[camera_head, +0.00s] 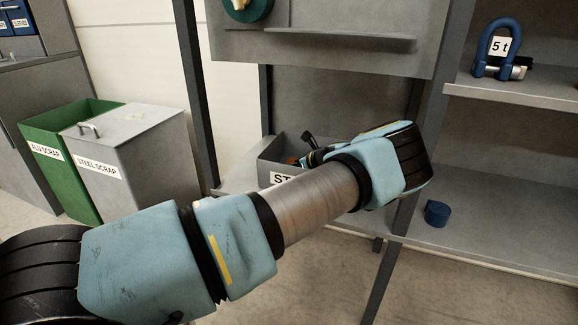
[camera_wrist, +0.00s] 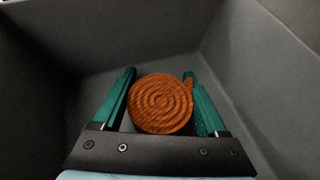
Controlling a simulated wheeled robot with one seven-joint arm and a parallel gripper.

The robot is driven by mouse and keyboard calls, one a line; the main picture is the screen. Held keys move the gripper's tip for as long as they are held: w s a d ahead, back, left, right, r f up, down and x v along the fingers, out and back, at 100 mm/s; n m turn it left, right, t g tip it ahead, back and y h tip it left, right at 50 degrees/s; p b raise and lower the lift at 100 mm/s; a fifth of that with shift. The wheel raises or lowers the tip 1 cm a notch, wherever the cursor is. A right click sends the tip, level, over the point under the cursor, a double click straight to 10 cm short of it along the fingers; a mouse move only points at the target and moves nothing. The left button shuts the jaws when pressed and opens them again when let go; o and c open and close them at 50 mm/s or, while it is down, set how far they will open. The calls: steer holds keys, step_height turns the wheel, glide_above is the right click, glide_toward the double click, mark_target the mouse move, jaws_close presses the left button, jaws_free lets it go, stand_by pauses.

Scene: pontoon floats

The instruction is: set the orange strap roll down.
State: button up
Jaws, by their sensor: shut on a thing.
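The orange strap roll (camera_wrist: 161,104) shows its spiral face in the wrist view. My gripper (camera_wrist: 160,90) has its two green fingers on either side of the roll and is shut on it. Both are inside a grey bin (camera_wrist: 110,35), whose walls rise around them in the wrist view. In the head view the grey bin (camera_head: 269,172) sits on a low shelf, its label partly hidden by my arm. A bit of orange shows inside it there. I cannot tell whether the roll touches the bin's floor.
A green bin marked ALU SCRAP (camera_head: 40,146) and a lidded grey bin marked STEEL SCRAP (camera_head: 128,140) stand at the left. A blue shackle (camera_head: 497,48) is on the upper right shelf. A small blue cylinder (camera_head: 437,213) is on the lower shelf. Dark rack posts stand close to my arm.

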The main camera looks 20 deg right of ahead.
steer(key=o, duration=1.4)
steer(key=shift+f, duration=0.2)
steer(key=v, duration=1.2)
steer(key=shift+r, duration=0.1)
